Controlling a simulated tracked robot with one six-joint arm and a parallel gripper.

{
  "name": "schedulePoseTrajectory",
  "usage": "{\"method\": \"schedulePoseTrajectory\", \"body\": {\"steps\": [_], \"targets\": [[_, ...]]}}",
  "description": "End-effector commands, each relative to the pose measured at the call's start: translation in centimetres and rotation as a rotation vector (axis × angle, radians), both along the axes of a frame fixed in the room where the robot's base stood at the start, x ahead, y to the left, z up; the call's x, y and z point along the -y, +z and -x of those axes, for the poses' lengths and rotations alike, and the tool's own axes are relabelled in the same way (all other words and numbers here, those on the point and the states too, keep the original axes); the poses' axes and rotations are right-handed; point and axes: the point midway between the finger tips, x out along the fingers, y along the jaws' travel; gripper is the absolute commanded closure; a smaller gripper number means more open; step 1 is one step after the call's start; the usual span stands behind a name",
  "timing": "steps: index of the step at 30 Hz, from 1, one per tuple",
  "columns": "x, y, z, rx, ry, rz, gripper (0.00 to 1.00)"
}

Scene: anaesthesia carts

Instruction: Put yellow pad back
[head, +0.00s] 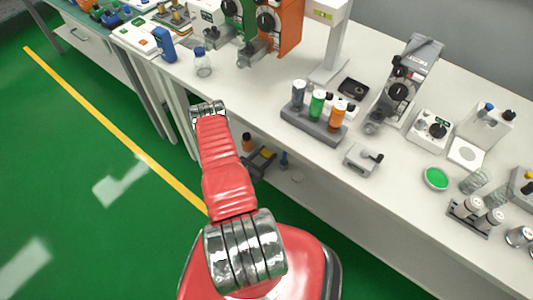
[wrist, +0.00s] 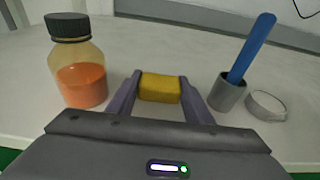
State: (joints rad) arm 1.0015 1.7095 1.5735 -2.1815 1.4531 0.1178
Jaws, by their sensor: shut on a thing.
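The yellow pad (wrist: 160,88) is a small yellow block, seen in the wrist view between my gripper's two grey fingers. My gripper (wrist: 158,95) is shut on it, one finger at each side. A pale surface lies behind and below the pad; I cannot tell whether the pad touches it. In the head view, my red arm reaches toward the space under the bench top, and a small yellow patch (head: 266,153) there appears to be the pad. The underside of the pad is hidden.
In the wrist view, a dark-capped bottle of orange contents (wrist: 82,75) stands left of the pad. A grey cup (wrist: 229,92) with a blue stick and a pale round dish (wrist: 265,105) stand right. The bench top (head: 245,88) overhangs the lower shelf.

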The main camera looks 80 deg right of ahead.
Motion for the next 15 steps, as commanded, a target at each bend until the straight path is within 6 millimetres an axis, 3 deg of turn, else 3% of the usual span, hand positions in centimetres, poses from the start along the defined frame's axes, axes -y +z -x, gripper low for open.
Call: {"method": "schedulePoseTrajectory", "body": {"steps": [4,5,12,15], "targets": [[-0.02,-0.23,0.03,0.0,0.0,0.0,0.82],[-0.02,-0.22,0.03,0.0,0.0,0.0,0.53],[-0.01,-0.19,0.02,0.0,0.0,0.0,0.36],[-0.01,-0.19,0.03,0.0,0.0,0.0,0.35]]}}
